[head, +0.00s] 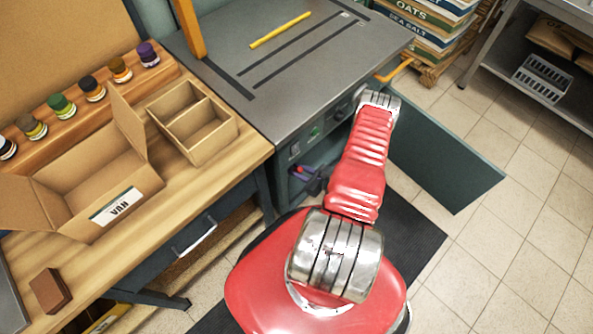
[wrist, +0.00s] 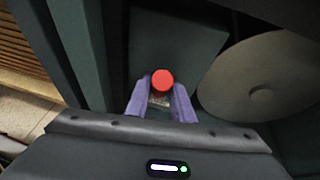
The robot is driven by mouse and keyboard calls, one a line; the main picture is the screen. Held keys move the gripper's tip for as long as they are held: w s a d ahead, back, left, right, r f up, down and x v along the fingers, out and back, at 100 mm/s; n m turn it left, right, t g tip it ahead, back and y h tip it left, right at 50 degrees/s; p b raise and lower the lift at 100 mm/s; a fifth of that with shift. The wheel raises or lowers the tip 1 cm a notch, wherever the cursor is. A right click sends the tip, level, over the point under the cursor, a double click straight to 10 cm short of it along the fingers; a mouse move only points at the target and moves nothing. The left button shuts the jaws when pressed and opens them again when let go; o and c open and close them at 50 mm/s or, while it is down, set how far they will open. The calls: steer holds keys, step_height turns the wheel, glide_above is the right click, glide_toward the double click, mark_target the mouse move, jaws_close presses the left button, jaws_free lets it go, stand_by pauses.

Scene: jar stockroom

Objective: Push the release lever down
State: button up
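A round red knob (wrist: 162,80) shows in the wrist view at the tips of my gripper's two purple fingers. It appears to be the end of the release lever, seen end-on, with its shaft hidden. My gripper (wrist: 162,90) has one finger on each side of the knob; I cannot tell whether they press on it. In the head view my dark gripper (head: 306,176) is low in front of the grey-topped machine (head: 330,70), mostly hidden by my red arm. A small red spot (head: 298,168) beside it looks like the same knob.
An orange bent handle (head: 394,70) sticks out at the machine's right side. A teal panel (head: 445,150) stands right of my arm. A wooden bench (head: 170,200) with cardboard boxes and jars is at left. A pale disc (wrist: 262,90) lies right of the knob.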

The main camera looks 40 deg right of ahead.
jaws_close()
